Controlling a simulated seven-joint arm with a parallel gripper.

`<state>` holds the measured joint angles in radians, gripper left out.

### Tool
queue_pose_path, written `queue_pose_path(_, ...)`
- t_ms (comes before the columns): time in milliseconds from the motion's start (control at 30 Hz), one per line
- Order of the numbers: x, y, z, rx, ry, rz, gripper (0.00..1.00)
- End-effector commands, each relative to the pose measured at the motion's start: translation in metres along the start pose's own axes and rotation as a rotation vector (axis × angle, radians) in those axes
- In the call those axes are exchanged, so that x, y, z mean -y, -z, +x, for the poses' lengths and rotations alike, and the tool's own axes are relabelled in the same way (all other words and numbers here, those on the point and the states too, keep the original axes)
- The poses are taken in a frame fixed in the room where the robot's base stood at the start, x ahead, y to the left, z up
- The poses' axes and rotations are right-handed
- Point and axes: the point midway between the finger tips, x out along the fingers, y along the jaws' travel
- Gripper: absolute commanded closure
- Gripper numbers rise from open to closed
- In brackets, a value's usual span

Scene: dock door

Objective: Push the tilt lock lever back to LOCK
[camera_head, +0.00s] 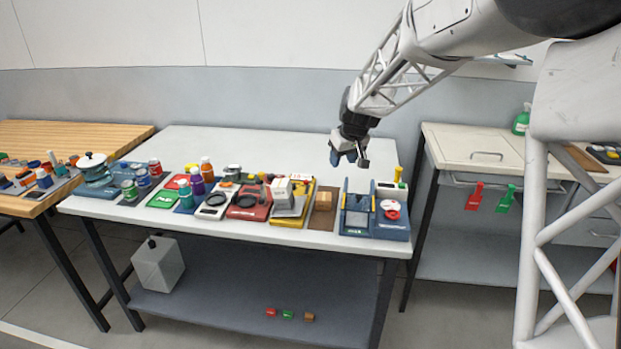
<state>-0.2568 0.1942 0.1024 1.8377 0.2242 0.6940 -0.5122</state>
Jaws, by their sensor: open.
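My gripper (349,161) hangs open and empty above the back right part of the white table (250,150), behind and above a blue device (357,214) with upright sides. Next to that device on the right is a blue box (390,228) with a red round part (391,206) on it. Behind the box stands a small yellow upright part (398,173) on a pale base. The tilt lock lever cannot be told for sure among these small parts, and no LOCK marking is readable.
The table's back half is clear. A pale bench (470,142) stands right, a wooden table (75,133) left.

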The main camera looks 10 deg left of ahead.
Motion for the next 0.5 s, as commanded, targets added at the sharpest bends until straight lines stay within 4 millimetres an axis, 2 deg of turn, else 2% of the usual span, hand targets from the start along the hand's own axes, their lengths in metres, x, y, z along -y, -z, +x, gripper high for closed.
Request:
queue_pose_path(33, 0.002, 0.011, 0.013, -0.002, 0.005, -0.014, 0.52)
queue_pose_path(300, 0.010, 0.063, 0.075, -0.018, 0.024, -0.087, 0.52)
queue_pose_path(500, 0.017, 0.092, 0.115, -0.028, 0.035, -0.132, 0.52)
